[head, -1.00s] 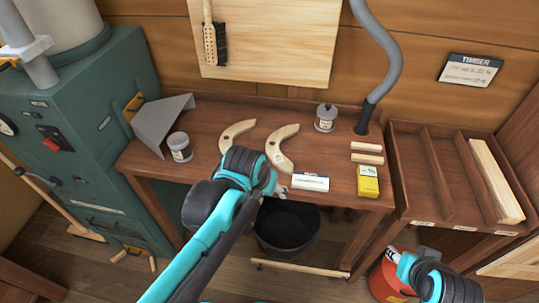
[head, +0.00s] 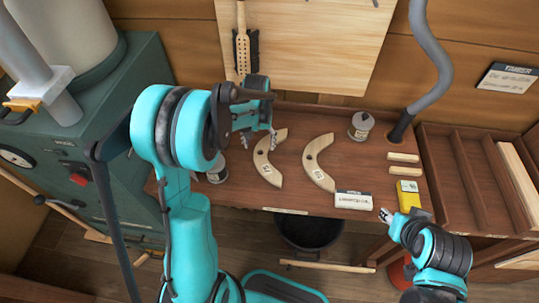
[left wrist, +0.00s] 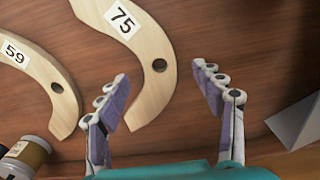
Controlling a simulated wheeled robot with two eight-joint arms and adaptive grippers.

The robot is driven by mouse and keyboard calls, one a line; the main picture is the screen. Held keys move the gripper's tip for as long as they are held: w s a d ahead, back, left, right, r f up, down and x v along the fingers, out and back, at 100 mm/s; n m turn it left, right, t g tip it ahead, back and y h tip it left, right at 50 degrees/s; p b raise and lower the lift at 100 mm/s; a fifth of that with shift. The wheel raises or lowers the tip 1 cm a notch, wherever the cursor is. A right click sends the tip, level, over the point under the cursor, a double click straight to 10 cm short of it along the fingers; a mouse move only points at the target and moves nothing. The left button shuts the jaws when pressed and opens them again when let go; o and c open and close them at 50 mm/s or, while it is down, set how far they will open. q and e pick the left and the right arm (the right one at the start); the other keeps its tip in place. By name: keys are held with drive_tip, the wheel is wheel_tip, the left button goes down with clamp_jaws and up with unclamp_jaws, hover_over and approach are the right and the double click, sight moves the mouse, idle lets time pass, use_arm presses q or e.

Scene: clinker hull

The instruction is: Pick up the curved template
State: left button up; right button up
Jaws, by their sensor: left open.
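Two pale wooden curved templates lie flat on the brown bench. The left one (head: 264,163) is labelled 75 in the left wrist view (left wrist: 148,50). The right one (head: 316,162) is labelled 59 there (left wrist: 45,75). My left gripper (head: 259,142) is open and empty at the far end of the 75 template. In the left wrist view the holed end of that template lies between the fingers (left wrist: 162,82), closer to the left finger. The exact height of the fingers above it is unclear. My right gripper (head: 387,215) is at the bench's front right; its jaw opening is unclear.
A lidded jar (head: 361,125) stands behind the templates. A white labelled box (head: 353,200), a yellow box (head: 409,194) and wooden blocks (head: 403,158) lie to the right. Another jar (head: 217,172) is partly behind my left arm. A dark bucket (head: 310,232) is under the bench.

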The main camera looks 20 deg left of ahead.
sight(261, 155)
use_arm(q)
drive_tip(key=f, duration=0.1)
drive_tip(key=f+b, duration=0.1)
drive_tip(key=f, duration=0.3)
drive_tip(key=shift+w+b, duration=0.25)
drive_tip(key=shift+b, duration=0.1)
drive_tip(key=shift+r, duration=0.15)
drive_tip(key=shift+c, duration=1)
drive_tip(key=c, duration=1.2)
